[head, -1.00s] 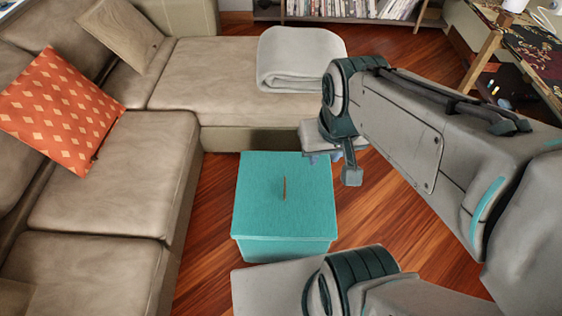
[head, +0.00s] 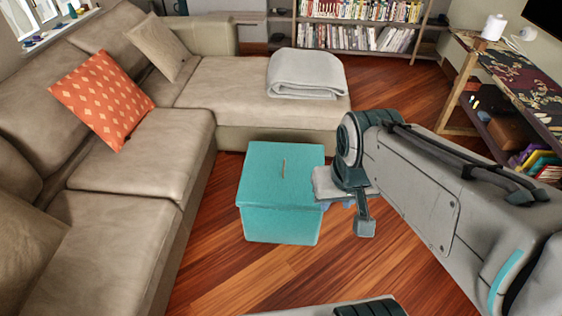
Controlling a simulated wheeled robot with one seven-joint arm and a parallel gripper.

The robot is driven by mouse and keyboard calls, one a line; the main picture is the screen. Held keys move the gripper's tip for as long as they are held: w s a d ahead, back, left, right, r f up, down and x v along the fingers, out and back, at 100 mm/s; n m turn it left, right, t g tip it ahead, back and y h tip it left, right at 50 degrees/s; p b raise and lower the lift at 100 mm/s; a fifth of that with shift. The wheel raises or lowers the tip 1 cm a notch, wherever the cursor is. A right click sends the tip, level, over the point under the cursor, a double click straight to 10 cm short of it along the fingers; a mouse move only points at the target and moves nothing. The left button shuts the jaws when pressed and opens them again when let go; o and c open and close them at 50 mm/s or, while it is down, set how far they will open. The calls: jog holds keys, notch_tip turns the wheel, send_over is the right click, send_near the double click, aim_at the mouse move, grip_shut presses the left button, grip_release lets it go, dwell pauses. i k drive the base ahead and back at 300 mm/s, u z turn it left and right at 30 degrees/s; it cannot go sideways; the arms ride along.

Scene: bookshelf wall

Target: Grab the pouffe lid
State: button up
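The teal pouffe (head: 281,222) stands on the wooden floor in the middle of the head view, in front of the sofa's chaise.
A beige corner sofa (head: 130,215) runs along the left and behind the pouffe. A folded grey blanket (head: 306,75) lies on the chaise, and an orange cushion (head: 102,100) leans on the sofa. A bookshelf (head: 360,38) and a desk (head: 520,75) stand farther back. Bare floor (head: 270,285) lies in front.

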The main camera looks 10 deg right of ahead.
aim_at(275, 174)
jog(key=u, duration=0.6)
jog(key=i, duration=1.1)
jog(key=z, duration=0.45)
jog(key=i, duration=0.5)
jog(key=z, duration=0.55)
